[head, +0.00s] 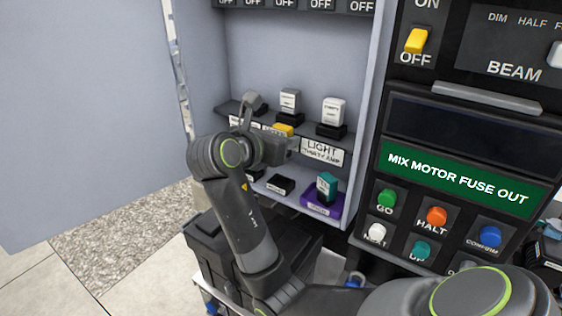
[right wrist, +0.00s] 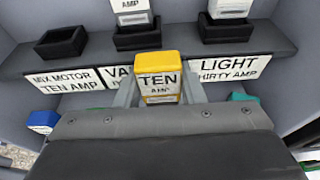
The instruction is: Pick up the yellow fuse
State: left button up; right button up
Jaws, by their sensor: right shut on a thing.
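The yellow fuse (right wrist: 158,78), with a face reading "TEN AMP", is between the two fingers of my right gripper (right wrist: 160,92) in the right wrist view. The gripper is shut on it. In the head view only the yellow top of the fuse (head: 283,129) shows, beside my right gripper (head: 284,147) at the cabinet's upper shelf. An empty black socket (right wrist: 61,45) stands above the label "MIX MOTOR TEN AMP" (right wrist: 68,82). The fuse's lower end is hidden by my gripper. My left gripper is not in view.
White fuses (head: 290,99) (head: 333,110) stand in black sockets on the upper shelf (right wrist: 285,48). A teal fuse (head: 326,186) sits in a purple socket on the lower shelf. The cabinet door (head: 80,110) is open at left. A panel screen (head: 458,178) reads "MIX MOTOR FUSE OUT".

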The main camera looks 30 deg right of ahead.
aim_at(281, 127)
notch_tip(281, 127, up, 10)
jog(key=shift+f+b, duration=0.1)
jog(key=shift+b, duration=0.75)
notch_tip(281, 127, up, 2)
jog(key=p, duration=0.3)
jog(key=shift+f, duration=0.1)
jog(key=s+a, duration=0.3)
jog(key=a, duration=0.4)
jog(key=shift+a+p, duration=0.2)
jog(key=shift+p, duration=0.15)
